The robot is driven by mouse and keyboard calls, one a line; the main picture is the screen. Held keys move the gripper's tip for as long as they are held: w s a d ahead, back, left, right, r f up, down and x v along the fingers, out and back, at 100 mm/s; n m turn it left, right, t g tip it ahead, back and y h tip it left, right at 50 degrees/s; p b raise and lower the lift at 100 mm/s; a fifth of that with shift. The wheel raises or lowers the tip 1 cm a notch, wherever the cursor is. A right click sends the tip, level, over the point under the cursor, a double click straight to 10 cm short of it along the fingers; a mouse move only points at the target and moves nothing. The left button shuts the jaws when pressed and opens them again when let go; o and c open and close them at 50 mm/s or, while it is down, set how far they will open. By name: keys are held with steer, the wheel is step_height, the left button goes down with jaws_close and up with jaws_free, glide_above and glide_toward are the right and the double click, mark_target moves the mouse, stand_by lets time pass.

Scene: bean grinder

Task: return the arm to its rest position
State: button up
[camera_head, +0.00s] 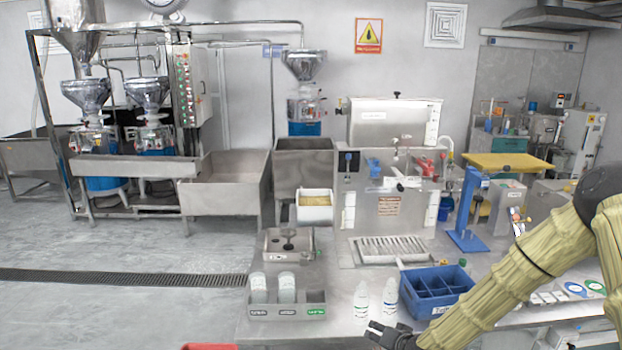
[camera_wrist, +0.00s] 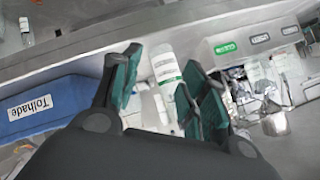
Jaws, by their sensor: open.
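My arm, in a ribbed yellow sleeve, reaches in from the right edge of the head view and slopes down to the left. My gripper (camera_head: 378,332) is at the bottom of the head view, low in front of two white bottles. In the wrist view the fingers of my gripper (camera_wrist: 160,88) are spread apart and hold nothing. A white bottle with green print (camera_wrist: 167,70) shows between and beyond the fingertips; I cannot tell how far beyond. The two bottles, left (camera_head: 361,299) and right (camera_head: 390,298), stand upright on the steel table.
A blue divided crate (camera_head: 434,310) stands just right of the bottles; it also fills the left of the wrist view (camera_wrist: 60,105). A labelled steel rack (camera_head: 288,311) with two containers is to the left. A steel machine (camera_head: 390,215) stands behind. Grinders (camera_head: 150,135) stand farther back.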

steer(key=s+a+f+n+g+b, duration=0.1)
steer(key=s+f+g+b, duration=0.15)
steer(key=s+f, duration=0.8)
steer(key=s+a+f+n+g+b, duration=0.1)
steer(key=s+f+g, duration=0.2)
steer(key=s+f, duration=0.8)
steer(key=s+d+f+n+g+h+b, duration=0.1)
steer(key=s+d+g, duration=0.1)
steer(key=s, duration=1.1)
steer(key=s+d+f+n+g+h+b, duration=0.1)
steer(key=s+d+g+h, duration=0.1)
steer(key=s, duration=1.1)
steer(key=shift+d+g, duration=0.35)
steer(key=shift+g, duration=0.2)
